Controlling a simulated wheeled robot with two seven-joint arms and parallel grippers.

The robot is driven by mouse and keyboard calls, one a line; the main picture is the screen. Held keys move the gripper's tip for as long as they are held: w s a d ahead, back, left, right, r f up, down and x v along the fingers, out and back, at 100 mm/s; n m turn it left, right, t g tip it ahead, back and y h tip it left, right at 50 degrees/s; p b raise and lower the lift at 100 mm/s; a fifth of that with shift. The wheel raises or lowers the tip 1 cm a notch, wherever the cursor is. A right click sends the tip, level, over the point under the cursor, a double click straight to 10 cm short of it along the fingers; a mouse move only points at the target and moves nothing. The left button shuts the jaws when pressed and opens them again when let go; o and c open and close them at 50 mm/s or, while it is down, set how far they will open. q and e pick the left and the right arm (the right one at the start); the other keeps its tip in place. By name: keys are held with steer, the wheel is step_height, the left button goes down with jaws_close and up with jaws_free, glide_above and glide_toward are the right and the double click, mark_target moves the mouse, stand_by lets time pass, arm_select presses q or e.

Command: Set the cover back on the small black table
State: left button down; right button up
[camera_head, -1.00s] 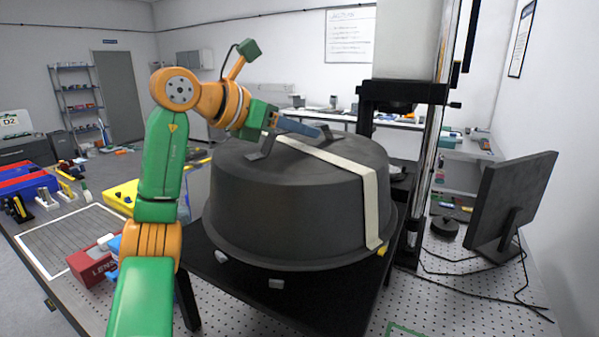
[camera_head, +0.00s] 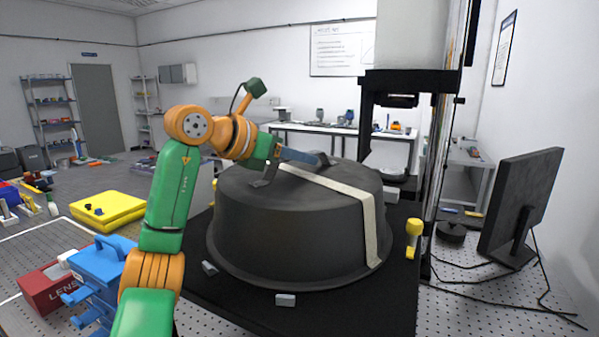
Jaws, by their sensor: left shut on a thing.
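The cover (camera_head: 290,230) is a large dark round lid with a pale strap across its top and a raised handle (camera_head: 264,176). My left gripper (camera_head: 308,157) is shut on the handle at the top; the fingertips are partly hard to make out. The cover is upright and level over the small black table (camera_head: 395,300). I cannot tell whether its rim touches the tabletop or hangs just above it. The table's middle is hidden under the cover. My right gripper is not in view.
Small grey blocks (camera_head: 285,300) sit on the tabletop near the rim. A yellow-handled item (camera_head: 413,236) stands at the right. A black stand (camera_head: 400,85) rises behind, with a monitor (camera_head: 517,205) at right. A blue case (camera_head: 100,265) and red box (camera_head: 45,287) lie at left.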

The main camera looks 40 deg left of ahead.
arm_select(q)
steer(key=shift+s+d+r, duration=0.1)
steer(key=shift+s+d, duration=0.05)
steer(key=shift+d, duration=0.15)
steer(key=c, duration=0.6)
jaws_free()
steer(key=shift+w+a, duration=0.1)
steer(key=shift+w, duration=0.1)
steer(key=shift+c, duration=0.2)
steer(key=shift+s, duration=0.1)
steer(key=p+v, duration=0.1)
steer(key=v, duration=1.1)
steer(key=shift+s+r, duration=0.1)
steer(key=shift+r, duration=0.05)
